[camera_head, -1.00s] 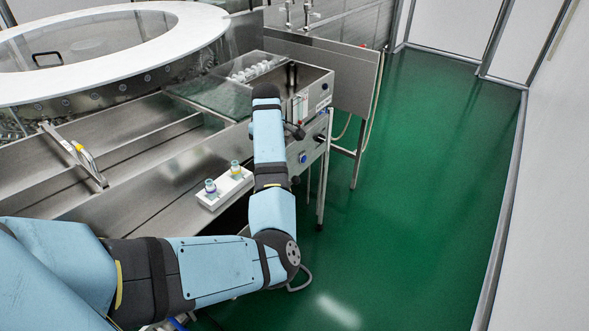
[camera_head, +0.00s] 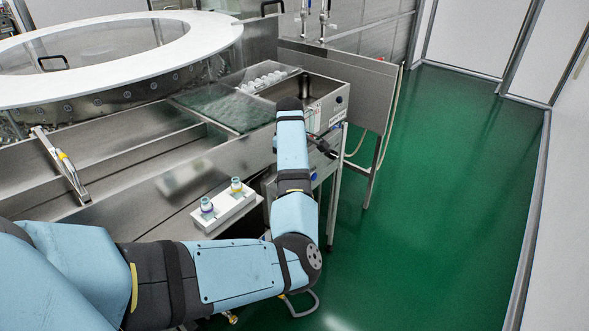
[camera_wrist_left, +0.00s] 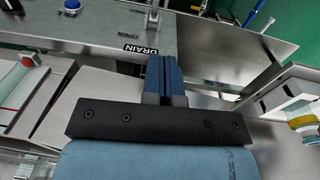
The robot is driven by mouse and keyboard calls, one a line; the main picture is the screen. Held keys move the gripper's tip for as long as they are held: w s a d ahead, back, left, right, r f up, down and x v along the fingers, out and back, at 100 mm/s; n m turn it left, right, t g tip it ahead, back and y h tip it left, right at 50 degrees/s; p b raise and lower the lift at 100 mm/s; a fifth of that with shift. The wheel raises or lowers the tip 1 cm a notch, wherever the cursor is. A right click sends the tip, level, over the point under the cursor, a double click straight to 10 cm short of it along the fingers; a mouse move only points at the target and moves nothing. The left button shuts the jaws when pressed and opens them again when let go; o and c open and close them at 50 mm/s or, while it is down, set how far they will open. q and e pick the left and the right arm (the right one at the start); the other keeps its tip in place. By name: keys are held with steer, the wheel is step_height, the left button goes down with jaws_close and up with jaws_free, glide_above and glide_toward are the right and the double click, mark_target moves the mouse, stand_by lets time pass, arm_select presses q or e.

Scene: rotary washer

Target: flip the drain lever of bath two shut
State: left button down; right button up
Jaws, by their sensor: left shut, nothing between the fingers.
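My left gripper (camera_head: 325,148) is small and dark in the head view, beside the front panel of the tank's right end. In the left wrist view its blue fingers (camera_wrist_left: 164,75) are together with nothing between them. They point toward a steel panel (camera_wrist_left: 100,35) with DRAIN lettering (camera_wrist_left: 150,50). Whether the lever is open or shut I cannot tell. My right gripper is not in view.
A white block with two small capped bottles (camera_head: 225,207) sits on the tank's front ledge. A round washer with a white rim (camera_head: 215,55) stands behind. Green floor (camera_head: 440,200) is free to the right.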

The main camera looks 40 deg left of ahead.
arm_select(q)
steer(key=shift+w+d+f+p, duration=0.15)
steer(key=shift+d+f, duration=0.2)
steer(key=shift+f, duration=1.55)
steer(key=shift+w+d+f+p, duration=0.15)
steer(key=shift+d+f, duration=0.25)
steer(key=shift+f, duration=1.55)
steer(key=shift+w+d+f, duration=0.15)
steer(key=shift+d+f, duration=0.2)
steer(key=shift+f, duration=1.55)
steer(key=shift+f, duration=0.1)
